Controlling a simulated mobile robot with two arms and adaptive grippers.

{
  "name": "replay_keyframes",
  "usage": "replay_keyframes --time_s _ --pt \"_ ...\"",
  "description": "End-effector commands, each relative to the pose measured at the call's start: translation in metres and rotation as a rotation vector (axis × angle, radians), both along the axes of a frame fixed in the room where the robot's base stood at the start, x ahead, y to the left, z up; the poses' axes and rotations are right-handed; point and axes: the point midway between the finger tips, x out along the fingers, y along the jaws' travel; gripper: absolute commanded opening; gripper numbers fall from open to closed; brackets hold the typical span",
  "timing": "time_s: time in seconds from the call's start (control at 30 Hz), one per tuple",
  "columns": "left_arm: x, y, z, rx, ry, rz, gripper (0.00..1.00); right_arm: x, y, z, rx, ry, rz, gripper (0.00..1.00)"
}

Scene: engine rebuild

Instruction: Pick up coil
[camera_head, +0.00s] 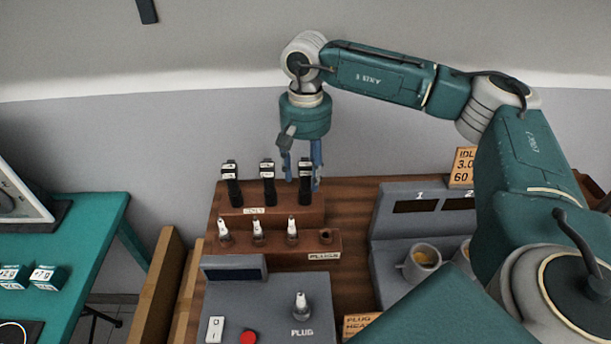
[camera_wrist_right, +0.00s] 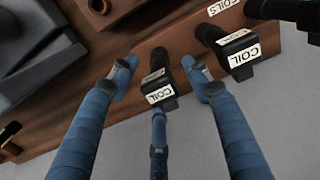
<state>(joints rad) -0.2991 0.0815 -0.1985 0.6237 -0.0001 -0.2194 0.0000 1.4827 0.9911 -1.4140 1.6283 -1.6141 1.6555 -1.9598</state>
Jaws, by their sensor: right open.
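Three black coils with white labels stand upright in a wooden rack: a left coil (camera_head: 232,186), a middle coil (camera_head: 268,186) and a right coil (camera_head: 305,186). My right gripper (camera_head: 302,176) points down over the right coil. In the right wrist view, the blue fingers of my right gripper (camera_wrist_right: 158,72) are spread open around that coil (camera_wrist_right: 158,90), with visible gaps at its sides. The middle coil (camera_wrist_right: 236,50) stands beside the fingers there. The coils' lower ends are hidden in the rack. My left gripper is not in view.
A wooden plug rack (camera_head: 274,240) with several spark plugs is in front of the coils. A grey tester (camera_head: 270,305) holding one plug (camera_head: 301,304) is nearer. A grey unit with cups (camera_head: 420,262) stands right. A teal table (camera_head: 95,225) is left.

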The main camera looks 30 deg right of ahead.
Motion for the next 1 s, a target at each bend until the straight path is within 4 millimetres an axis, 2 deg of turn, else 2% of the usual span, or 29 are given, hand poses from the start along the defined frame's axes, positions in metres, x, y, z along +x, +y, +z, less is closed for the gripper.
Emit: replay_keyframes --time_s 0.1,0.3,0.37,0.67,0.77,1.0 --pt "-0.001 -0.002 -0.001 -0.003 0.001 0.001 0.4 0.0 0.0 0.0 0.0 0.0 0.0 0.48" --pt "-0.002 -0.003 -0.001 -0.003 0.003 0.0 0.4 0.0 0.0 0.0 -0.001 0.001 0.0 0.09" --pt "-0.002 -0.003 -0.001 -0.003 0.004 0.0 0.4 0.0 0.0 0.0 -0.001 0.001 0.0 0.0" --pt "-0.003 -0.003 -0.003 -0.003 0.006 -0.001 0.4 0.001 0.0 0.004 0.0 -0.002 0.0 0.0" --pt "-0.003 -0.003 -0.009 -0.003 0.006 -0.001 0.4 0.002 0.0 0.016 0.0 -0.005 0.0 0.0" --pt "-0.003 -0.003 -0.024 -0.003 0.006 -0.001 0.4 0.002 0.001 0.064 0.001 -0.004 0.001 0.0"
